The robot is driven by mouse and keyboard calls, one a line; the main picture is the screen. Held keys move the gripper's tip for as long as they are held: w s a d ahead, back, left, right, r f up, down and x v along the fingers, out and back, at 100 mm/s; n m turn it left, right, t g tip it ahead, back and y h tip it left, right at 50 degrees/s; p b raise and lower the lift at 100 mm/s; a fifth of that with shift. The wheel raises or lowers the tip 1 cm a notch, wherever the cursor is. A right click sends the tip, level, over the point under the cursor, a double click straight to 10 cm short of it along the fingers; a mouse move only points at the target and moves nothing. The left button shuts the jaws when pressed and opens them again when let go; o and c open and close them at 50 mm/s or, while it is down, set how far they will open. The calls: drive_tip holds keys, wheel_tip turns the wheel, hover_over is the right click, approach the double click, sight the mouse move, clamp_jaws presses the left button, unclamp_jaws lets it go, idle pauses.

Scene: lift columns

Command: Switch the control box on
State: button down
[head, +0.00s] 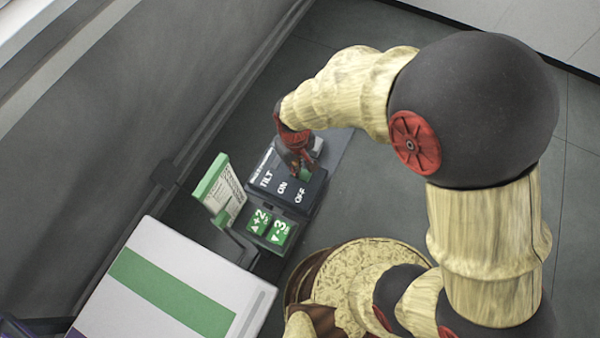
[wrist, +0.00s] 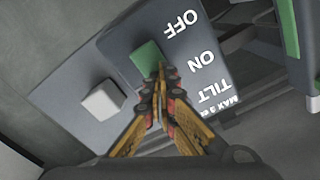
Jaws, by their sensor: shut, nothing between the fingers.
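The control box (head: 262,185) is a dark box with white lettering TILT, ON and OFF, at the middle left in the head view. It fills the upper middle of the wrist view (wrist: 203,85), with the lettering upside down. A green switch (wrist: 147,56) sits on its face beside the OFF and ON words. My gripper (head: 297,168) is over the box in the head view. In the wrist view my gripper (wrist: 161,68) is shut and empty, its tips at the green switch's edge. I cannot tell whether they touch. The switch's setting is unclear.
A pale square block (wrist: 103,100) stands beside the box. A white cabinet with a green stripe (head: 172,290) is at lower left. Grey floor (head: 375,200) lies open to the right.

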drive_tip(key=shift+r+p, duration=2.85)
drive_tip(key=shift+r, duration=0.65)
drive_tip(key=shift+f, duration=0.1)
drive_tip(key=s+d+r+m+t, duration=0.2)
drive_tip(key=s+d+r+m, duration=0.1)
drive_tip(key=d+r, duration=0.8)
drive_tip(key=s+d+r+m+t, duration=0.3)
drive_tip(key=d+r, duration=0.8)
drive_tip(key=r, duration=0.7)
drive_tip(key=shift+s+d+m+t, duration=0.3)
drive_tip(key=shift+s+d+m, duration=0.1)
drive_tip(key=shift+s+m, duration=0.35)
drive_tip(key=shift+a, duration=0.1)
